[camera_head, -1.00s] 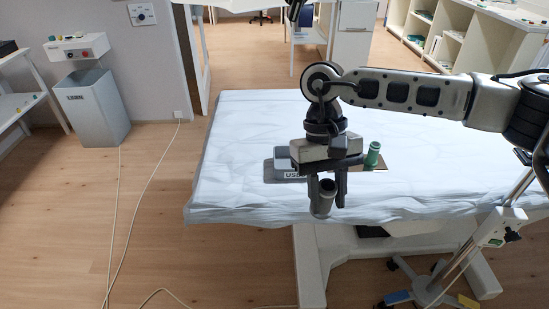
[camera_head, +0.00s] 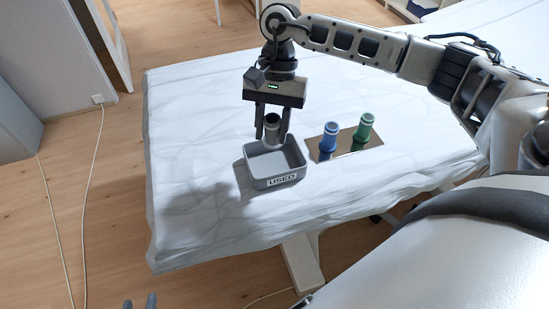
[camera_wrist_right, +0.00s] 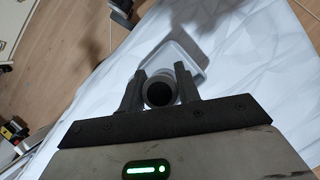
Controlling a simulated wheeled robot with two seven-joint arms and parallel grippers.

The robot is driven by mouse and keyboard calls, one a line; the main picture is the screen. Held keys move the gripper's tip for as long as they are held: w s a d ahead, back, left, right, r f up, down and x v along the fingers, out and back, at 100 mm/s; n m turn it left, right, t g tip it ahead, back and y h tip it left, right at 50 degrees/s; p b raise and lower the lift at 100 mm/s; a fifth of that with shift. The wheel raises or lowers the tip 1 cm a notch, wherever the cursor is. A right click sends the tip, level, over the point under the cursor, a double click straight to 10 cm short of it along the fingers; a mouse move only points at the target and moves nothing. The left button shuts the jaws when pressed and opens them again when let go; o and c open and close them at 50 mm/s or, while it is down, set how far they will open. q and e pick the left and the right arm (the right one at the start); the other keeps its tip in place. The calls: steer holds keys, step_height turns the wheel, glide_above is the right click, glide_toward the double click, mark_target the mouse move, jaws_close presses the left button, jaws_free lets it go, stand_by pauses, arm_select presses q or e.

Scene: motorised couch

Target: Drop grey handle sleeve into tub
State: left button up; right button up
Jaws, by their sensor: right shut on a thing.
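The grey handle sleeve (camera_head: 272,133) is held upright between the fingers of my right gripper (camera_head: 272,122). It hangs over the back part of the open grey tub (camera_head: 258,184), which is marked USED and stands on the white-covered couch. The sleeve's lower end looks close to the tub's back rim; its exact height is hard to tell. In the right wrist view the sleeve (camera_wrist_right: 158,93) shows its round dark end between the two fingers, with the tub partly hidden behind it. Only the fingertips of my left gripper (camera_head: 139,303) show at the bottom left, apart and empty.
A blue sleeve (camera_head: 329,138) and a green sleeve (camera_head: 365,128) stand on a shiny plate (camera_head: 350,142) right of the tub. The couch cover (camera_head: 200,110) left of the tub is bare. A cable (camera_head: 85,210) runs across the floor at left.

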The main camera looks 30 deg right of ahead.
steer(key=d+f+m, duration=0.1)
steer(key=d+f+m+t, duration=0.1)
steer(key=shift+w+d+f+m+y, duration=0.1)
steer(key=shift+w+d+m+y, duration=0.1)
steer(key=shift+d+m+y, duration=0.15)
steer(key=shift+a+f+b, duration=0.1)
steer(key=shift+f+b, duration=0.35)
steer(key=shift+f, duration=0.05)
steer(key=b, duration=0.2)
glide_above(280, 166)
steer(key=shift+a+f, duration=0.1)
steer(key=shift+f, duration=2.25)
steer(key=o, duration=1)
arm_select(q)
steer(key=shift+w+d+f, duration=0.25)
steer(key=shift+w+f, duration=0.1)
steer(key=shift+f, duration=0.15)
arm_select(e)
steer(key=shift+o, duration=0.2)
steer(key=shift+r, duration=0.15)
arm_select(q)
steer(key=shift+d+f+t+h+b, duration=0.25)
steer(key=shift+f+t+h+b, duration=0.05)
steer(key=shift+b, duration=0.65)
arm_select(e)
steer(key=v, duration=1.5)
steer(key=shift+r, duration=0.35)
